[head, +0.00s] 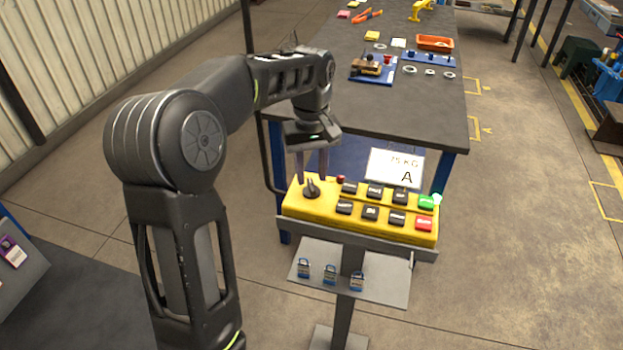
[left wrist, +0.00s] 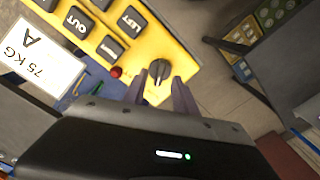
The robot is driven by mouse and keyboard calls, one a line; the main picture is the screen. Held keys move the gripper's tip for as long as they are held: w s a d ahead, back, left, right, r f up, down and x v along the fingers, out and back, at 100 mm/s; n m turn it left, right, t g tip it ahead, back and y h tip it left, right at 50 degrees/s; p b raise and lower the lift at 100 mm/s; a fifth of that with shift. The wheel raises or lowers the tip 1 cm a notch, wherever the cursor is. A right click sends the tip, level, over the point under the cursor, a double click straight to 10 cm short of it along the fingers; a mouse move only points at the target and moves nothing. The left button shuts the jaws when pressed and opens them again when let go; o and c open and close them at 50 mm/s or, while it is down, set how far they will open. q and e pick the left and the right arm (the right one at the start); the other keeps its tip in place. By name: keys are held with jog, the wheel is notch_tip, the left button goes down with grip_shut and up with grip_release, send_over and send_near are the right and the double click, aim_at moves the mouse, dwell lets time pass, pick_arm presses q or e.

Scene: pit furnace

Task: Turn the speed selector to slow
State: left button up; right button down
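The speed selector is a black rotary knob (head: 311,188) at the left end of a yellow control box (head: 325,207). The knob also shows in the left wrist view (left wrist: 158,70), with its ridge running roughly up and down the picture. I cannot read its setting. My left gripper (head: 312,178) points down over the knob, its two fingers apart. In the left wrist view the gripper (left wrist: 160,76) has one fingertip on each side of the knob, with visible gaps; I cannot tell whether their tips reach its depth. My right gripper is not in view.
Black push buttons (head: 369,213), a green button (head: 427,202) and a red button (head: 424,224) share the box. A small red knob (head: 341,180) is close to the gripper. A "75 KG A" sign (head: 395,167) and a dark workbench (head: 400,110) stand behind.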

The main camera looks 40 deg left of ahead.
aim_at(311, 185)
pick_arm(q)
notch_tip(311, 185, up, 5)
jog(key=shift+r, duration=0.1)
dwell(0.7)
